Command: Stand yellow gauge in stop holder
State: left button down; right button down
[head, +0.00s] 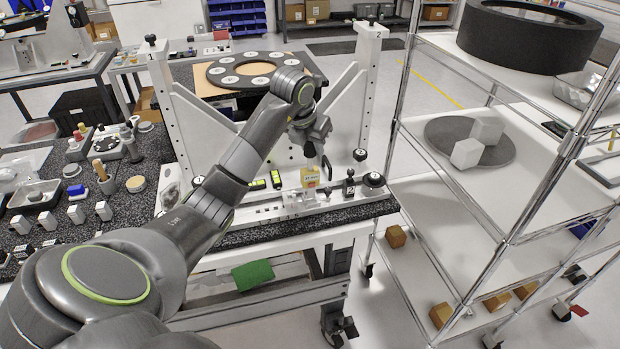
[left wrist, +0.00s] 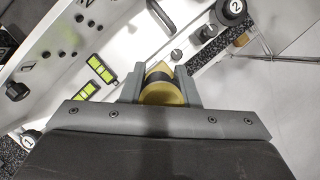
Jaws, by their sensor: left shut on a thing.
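The yellow gauge (head: 311,176) is a small upright yellow piece with a printed label, in the middle of the head view. In the left wrist view, a yellow-gold piece with a dark band (left wrist: 162,94) sits between my left fingers and looks like this gauge. My left gripper (head: 322,166) is shut on it, low over the white fixture. A pale, clear-looking block (head: 300,199) is right below the gauge and may be the stop holder. I cannot tell whether the gauge touches it. My right gripper is not in view.
Two black and yellow-green pieces (head: 276,179) lie left of the gauge. Dark knobs (head: 374,180) stand to its right. White uprights (head: 368,85) flank the fixture. A wire shelf (head: 395,130) is close on the right. A dark bench (head: 130,170) with several small parts is at left.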

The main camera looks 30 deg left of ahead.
pick_arm(q)
jog(key=shift+f+b, duration=1)
jog(key=shift+f, duration=0.2)
jog(key=c, duration=1)
grip_release()
jog(key=shift+c, duration=0.2)
jog(key=b+v, duration=0.1)
jog(key=v, duration=0.2)
jog(key=shift+w, duration=0.1)
jog(key=p+v, duration=0.2)
jog(key=v, duration=0.2)
notch_tip(320, 180, up, 10)
jog(key=p, duration=1.1)
send_over(306, 173)
jog(key=s, duration=0.4)
jog(key=shift+s+d+f, duration=0.1)
jog(key=shift+s+d, duration=0.1)
jog(key=shift+d, duration=0.1)
